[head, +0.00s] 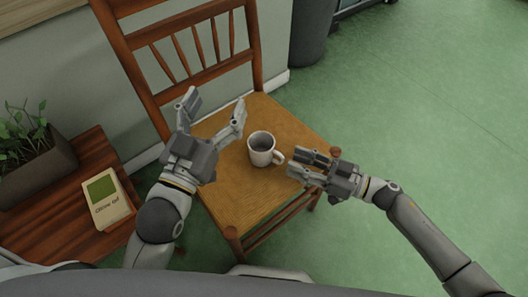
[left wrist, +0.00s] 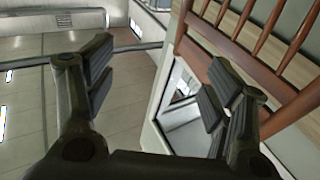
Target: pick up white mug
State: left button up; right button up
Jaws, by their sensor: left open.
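The white mug (head: 262,149) stands upright on the wooden seat of a chair, with its handle on the right side. My left gripper (head: 213,104) is open and empty, to the left of the mug and above the seat, its fingers pointing toward the chair back. In the left wrist view its two fingers (left wrist: 155,85) are spread with nothing between them; the mug does not show there. My right gripper (head: 299,163) is just right of the mug, its fingers pointing left toward the handle. Its fingers look apart; I cannot tell whether they touch the handle.
The chair (head: 225,180) has a slatted back at the far side. A small wooden table (head: 95,150) on the left holds a potted plant (head: 30,145) and a book (head: 109,199). A grey bin (head: 312,30) stands behind. The green floor at right is clear.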

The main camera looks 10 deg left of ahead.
aim_at(282, 158)
jog(key=b+x, duration=0.1)
jog(key=x, duration=0.4)
jog(key=shift+f+b, duration=0.15)
jog(key=shift+b, duration=0.15)
pick_arm(q)
notch_tip(282, 158, up, 7)
jog(key=s+t+h, duration=0.1)
jog(key=s+t, duration=0.1)
jog(key=t, duration=0.2)
jog(key=shift+s+d+h, duration=0.15)
jog(key=shift+s+h, duration=0.15)
pick_arm(e)
jog(key=shift+c, duration=0.3)
grip_shut()
